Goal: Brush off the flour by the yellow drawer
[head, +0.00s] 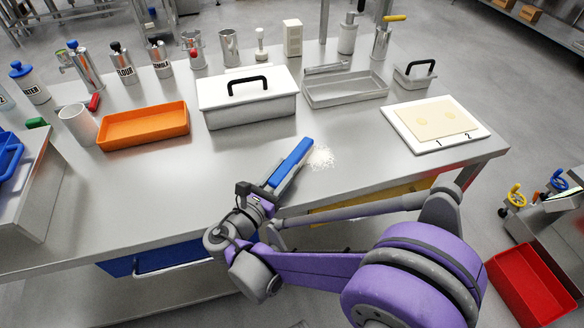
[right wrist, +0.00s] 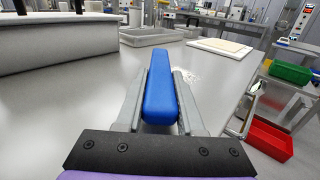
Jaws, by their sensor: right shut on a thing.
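My right gripper (head: 275,190) is shut on a blue brush (head: 293,159) and holds it low at the metal table's front part. In the right wrist view the blue brush (right wrist: 160,90) lies between the two grey fingers; its bristles are hidden. The white flour (head: 321,157) lies on the table just right of the brush tip, and it also shows in the right wrist view (right wrist: 190,77), partly behind a finger. The yellow drawer (head: 372,199) is under the table edge to the right of the flour, partly covered by my arm. My left gripper is not in view.
A white lidded box (head: 250,110) stands behind the brush, with an orange tray (head: 143,128) to its left and a grey tray (head: 345,90) to its right. A white board (head: 470,140) with dough lies at right. A blue drawer (head: 118,268) is below the table. A red bin (head: 528,285) stands on the floor.

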